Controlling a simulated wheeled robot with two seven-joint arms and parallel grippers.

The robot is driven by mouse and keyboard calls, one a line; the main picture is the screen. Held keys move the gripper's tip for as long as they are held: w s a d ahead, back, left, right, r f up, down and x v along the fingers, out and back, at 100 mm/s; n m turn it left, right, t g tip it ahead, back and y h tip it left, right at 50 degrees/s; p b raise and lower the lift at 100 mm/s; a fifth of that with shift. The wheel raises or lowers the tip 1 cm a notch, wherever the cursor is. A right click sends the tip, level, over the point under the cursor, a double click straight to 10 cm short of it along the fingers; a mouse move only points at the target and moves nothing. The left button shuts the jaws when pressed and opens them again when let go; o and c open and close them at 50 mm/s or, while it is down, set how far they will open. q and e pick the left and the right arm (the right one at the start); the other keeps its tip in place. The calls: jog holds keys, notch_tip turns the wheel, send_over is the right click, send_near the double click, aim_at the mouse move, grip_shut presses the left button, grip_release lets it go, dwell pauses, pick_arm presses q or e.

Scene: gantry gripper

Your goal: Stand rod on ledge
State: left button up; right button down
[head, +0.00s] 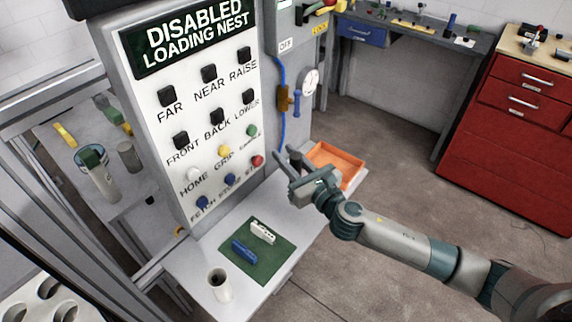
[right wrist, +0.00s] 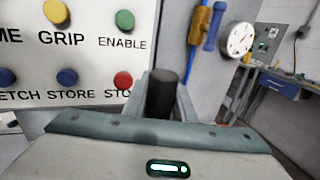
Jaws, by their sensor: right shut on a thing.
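A dark rod (right wrist: 162,93) stands roughly upright between the fingers of my right gripper (right wrist: 168,100) in the right wrist view; its lower end is hidden by the gripper body. In the head view the right gripper (head: 287,160) is shut on the rod (head: 295,156), in front of the control panel's lower right side and beside the orange tray. A light grey ledge (head: 197,264) juts out below the panel, lower and to the left of the gripper. My left gripper is not in view.
Panel buttons (head: 224,150) are close to the gripper.

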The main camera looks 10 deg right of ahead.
jog(key=shift+w+a+f, duration=0.1)
jog(key=shift+a, duration=0.05)
jog(key=shift+f, duration=2.1)
jog(key=c, duration=1.5)
grip_release()
jog(key=shift+o, duration=0.2)
